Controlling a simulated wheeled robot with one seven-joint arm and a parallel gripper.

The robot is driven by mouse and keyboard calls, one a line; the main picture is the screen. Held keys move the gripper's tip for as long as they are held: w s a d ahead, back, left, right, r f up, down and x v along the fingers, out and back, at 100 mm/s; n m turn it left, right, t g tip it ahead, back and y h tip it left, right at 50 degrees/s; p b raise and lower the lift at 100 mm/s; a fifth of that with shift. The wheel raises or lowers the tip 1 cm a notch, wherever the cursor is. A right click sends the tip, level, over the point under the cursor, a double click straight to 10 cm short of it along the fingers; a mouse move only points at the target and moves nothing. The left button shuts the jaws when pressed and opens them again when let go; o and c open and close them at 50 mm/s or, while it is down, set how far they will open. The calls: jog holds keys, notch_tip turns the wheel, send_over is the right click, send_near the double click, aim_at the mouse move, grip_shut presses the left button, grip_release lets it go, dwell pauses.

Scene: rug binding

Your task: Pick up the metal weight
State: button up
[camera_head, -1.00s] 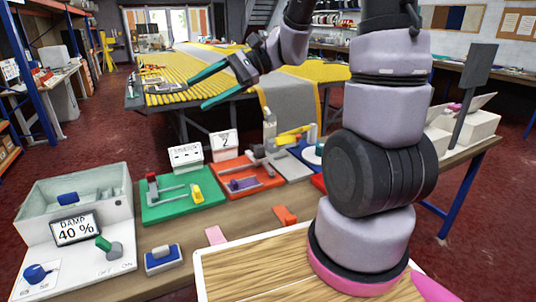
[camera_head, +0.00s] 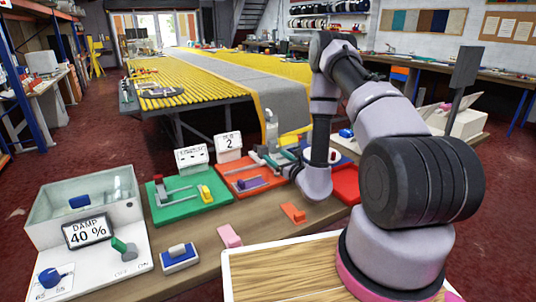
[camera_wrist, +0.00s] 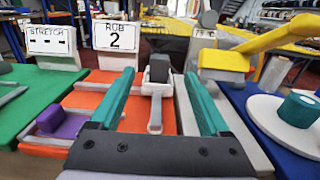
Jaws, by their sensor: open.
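A dark grey block (camera_wrist: 159,66), which looks like the metal weight, sits on a pale grey piece with a handle-like bar (camera_wrist: 156,112) at the orange station (camera_wrist: 92,101). My gripper (camera_wrist: 161,80) is open. Its two teal fingers lie to either side of the block and the bar in the wrist view, with nothing held. I cannot tell how far the fingertips are from the block. In the head view my gripper (camera_head: 275,162) is low over the orange station (camera_head: 228,172), and my wrist partly hides the area.
A purple slider (camera_wrist: 63,122) is left of the fingers. A yellow lever on a grey stand (camera_wrist: 222,60) and a blue board with a teal cylinder (camera_wrist: 300,109) are to the right. Signs reading STRETCH (camera_wrist: 50,40) and 2 (camera_wrist: 116,38) stand behind. The green station (camera_head: 172,207) is at left.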

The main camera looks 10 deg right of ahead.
aim_at(265, 149)
jog(key=x, duration=0.5)
jog(key=shift+w+d+f, duration=0.1)
jog(key=shift+x, duration=2.75)
jog(key=shift+f, duration=0.1)
grip_shut()
